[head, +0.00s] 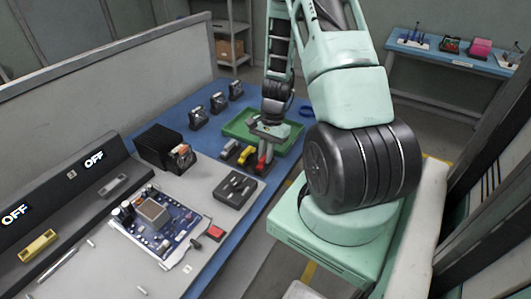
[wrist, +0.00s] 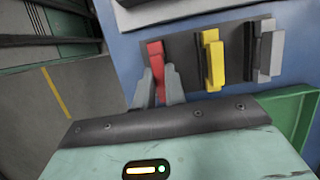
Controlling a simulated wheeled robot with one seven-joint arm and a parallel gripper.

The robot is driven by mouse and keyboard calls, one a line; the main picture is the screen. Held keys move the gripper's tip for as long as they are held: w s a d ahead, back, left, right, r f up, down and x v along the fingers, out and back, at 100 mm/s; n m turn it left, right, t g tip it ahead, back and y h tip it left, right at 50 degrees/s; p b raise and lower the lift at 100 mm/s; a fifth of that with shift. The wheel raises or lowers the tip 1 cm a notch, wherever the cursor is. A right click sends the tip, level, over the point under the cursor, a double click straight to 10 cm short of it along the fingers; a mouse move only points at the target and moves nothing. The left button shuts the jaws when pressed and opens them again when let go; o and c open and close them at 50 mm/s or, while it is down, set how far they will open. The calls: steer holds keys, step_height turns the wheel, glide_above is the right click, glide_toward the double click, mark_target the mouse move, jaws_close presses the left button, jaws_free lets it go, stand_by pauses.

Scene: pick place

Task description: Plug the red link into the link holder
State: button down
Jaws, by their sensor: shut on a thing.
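The red link (head: 262,161) stands at the right end of a row of links on a dark plate (wrist: 183,47) at the blue table's edge. My gripper (wrist: 160,92) is shut on the red link (wrist: 156,58), one finger on each side of its near end. In the head view my gripper (head: 264,143) reaches down over the row. The red link's far end lies over the plate; whether it is seated or lifted I cannot tell.
A yellow link (wrist: 213,60) and a grey link (wrist: 266,50) stand close beside the red one. A green tray (head: 290,149) lies behind the row. A black slotted block (head: 236,189), a circuit board (head: 160,222) and a black box (head: 160,147) are on the grey panel.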

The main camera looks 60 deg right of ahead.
steer(key=shift+f+b, duration=0.3)
steer(key=shift+f, duration=0.1)
stand_by(0.7)
steer(key=c, duration=0.7)
jaws_free()
steer(key=shift+r, duration=0.15)
steer(key=shift+r+p, duration=3)
steer(key=shift+r, duration=0.45)
